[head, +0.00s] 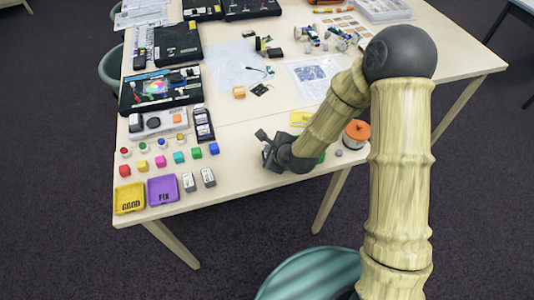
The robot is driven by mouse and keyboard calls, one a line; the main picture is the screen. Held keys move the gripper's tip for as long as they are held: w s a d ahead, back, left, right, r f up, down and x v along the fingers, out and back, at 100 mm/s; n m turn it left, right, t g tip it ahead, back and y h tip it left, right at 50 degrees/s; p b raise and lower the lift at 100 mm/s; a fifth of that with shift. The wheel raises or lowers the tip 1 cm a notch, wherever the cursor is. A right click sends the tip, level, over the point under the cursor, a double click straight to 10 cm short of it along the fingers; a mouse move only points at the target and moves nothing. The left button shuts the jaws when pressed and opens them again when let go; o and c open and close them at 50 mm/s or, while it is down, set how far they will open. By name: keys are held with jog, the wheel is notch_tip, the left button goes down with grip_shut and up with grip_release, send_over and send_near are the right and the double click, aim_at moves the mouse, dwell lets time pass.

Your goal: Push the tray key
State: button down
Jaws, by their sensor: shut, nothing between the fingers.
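My gripper (264,140) is dark grey and shut, with nothing visible in it. It is over the front part of the table, to the right of the small cubes. I cannot make out a key marked as the tray key at this size. A black unit with a shiny disc (159,88) lies at the table's left side. In front of it is a light grey device (158,124) with an orange patch. A dark handheld device (203,125) lies beside that. My gripper is to the right of all three and apart from them.
Coloured cubes (179,157), round buttons (142,148) and two grey blocks (208,178) stand near the front. A yellow tray (129,211) and a purple tray (163,203) sit at the front left corner. An orange-topped pot (357,131) is behind my arm.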

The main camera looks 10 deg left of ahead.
notch_tip(320, 180, up, 6)
jog(key=p, duration=0.4)
